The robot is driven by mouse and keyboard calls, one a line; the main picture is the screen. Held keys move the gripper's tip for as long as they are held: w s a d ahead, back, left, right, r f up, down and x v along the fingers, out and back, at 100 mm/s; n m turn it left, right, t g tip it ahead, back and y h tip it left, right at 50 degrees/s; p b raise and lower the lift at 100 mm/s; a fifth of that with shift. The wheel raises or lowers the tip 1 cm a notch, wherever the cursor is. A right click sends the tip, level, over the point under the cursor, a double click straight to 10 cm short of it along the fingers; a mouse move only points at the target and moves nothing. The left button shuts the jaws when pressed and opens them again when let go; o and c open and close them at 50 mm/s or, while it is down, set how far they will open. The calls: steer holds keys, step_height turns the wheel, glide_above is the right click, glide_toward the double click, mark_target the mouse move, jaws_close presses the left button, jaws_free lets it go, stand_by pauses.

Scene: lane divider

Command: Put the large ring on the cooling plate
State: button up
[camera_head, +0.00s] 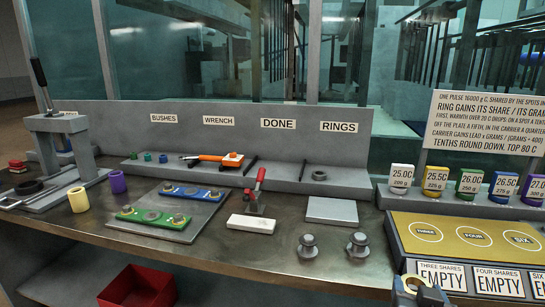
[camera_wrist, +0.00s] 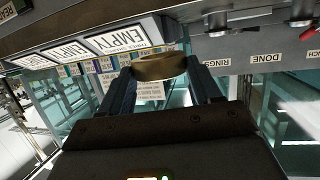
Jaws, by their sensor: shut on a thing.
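My gripper (camera_head: 422,291) shows only in part at the bottom right edge of the head view, in front of the bench. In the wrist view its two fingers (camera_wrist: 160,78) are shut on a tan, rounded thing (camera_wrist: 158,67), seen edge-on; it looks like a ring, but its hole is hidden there. A dark grey ring (camera_head: 319,176) lies on the shelf under the RINGS label. A flat pale grey square plate (camera_head: 332,211) lies bare on the bench below that label. No label marks it as the cooling plate.
A yellow panel (camera_head: 450,238) with THREE, FOUR and SIX circles stands at right, with EMPTY signs along its front. Coloured temperature blocks (camera_head: 435,181) line its back. Two grey knobbed pieces (camera_head: 308,247) stand near the front edge. A red toggle clamp (camera_head: 257,192) stands mid-bench.

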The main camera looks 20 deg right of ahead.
steer(key=w+a+f+n+t+y, duration=0.2)
steer(key=a+f+n+y, duration=0.2)
steer(key=a+f, duration=0.5)
steer(key=w+a+f+n+t+y, duration=0.2)
steer(key=a+f+n+y, duration=0.3)
steer(key=a+f, duration=0.4)
step_height(320, 180, down, 4)
steer(key=shift+w+r+y, duration=0.25)
steer(key=shift+w+y, duration=0.4)
steer(key=shift+y, duration=0.05)
